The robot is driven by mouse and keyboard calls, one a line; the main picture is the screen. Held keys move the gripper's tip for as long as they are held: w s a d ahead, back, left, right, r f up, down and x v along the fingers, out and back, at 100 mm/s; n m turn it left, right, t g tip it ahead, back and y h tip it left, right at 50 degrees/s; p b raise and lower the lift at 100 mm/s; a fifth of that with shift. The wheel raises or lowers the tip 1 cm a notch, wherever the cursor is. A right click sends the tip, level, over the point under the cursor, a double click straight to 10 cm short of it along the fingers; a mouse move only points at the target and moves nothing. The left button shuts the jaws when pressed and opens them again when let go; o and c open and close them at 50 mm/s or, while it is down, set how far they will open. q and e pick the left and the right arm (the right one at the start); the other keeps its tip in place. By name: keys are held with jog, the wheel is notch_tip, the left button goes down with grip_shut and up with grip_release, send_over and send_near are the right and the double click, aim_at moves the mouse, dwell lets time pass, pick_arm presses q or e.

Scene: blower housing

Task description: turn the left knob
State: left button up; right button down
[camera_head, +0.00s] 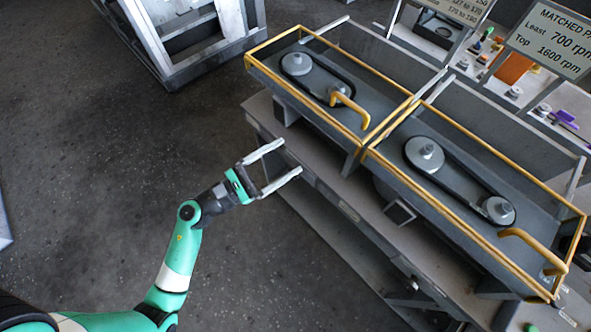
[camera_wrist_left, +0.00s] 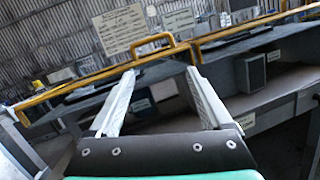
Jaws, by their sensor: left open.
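No knob can be made out for certain in either view. A small grey box (camera_head: 400,211) sits under the right belt guard, and another box (camera_head: 285,110) under the left one; their fronts are too small or hidden to show a knob. My left gripper (camera_head: 291,157) is open and empty, just in front of the bench's front edge, below the left guard. In the left wrist view its two pale fingers (camera_wrist_left: 161,72) are spread and point at the bench, with nothing between them. My right gripper is in neither view.
The grey bench (camera_head: 325,180) carries two yellow-railed guards with belts and pulleys. A sign (camera_head: 552,40) and small coloured items stand behind. A grey metal frame (camera_head: 190,45) stands at the upper left. The floor left of the bench is clear.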

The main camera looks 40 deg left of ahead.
pick_arm(q)
jog(key=s+a+f+n+g+y+b, duration=0.1)
jog(key=s+f+b, duration=0.15)
jog(key=f, duration=0.45)
jog(key=s+a+f+n+y+b, duration=0.1)
jog(key=s+f+n+y+b, duration=0.15)
jog(key=f, duration=0.55)
jog(key=s+a+f+n+g+y+b, duration=0.1)
jog(key=s+a+f+b, duration=0.15)
jog(key=f, duration=0.45)
jog(key=w+d+b, duration=0.1)
jog(key=w, duration=1.1)
jog(key=shift+w+r, duration=0.2)
jog(key=shift+w, duration=0.1)
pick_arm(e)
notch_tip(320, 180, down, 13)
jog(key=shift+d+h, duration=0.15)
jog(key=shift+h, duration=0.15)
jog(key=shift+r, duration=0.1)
pick_arm(q)
grip_shut()
jog(key=shift+n, duration=0.25)
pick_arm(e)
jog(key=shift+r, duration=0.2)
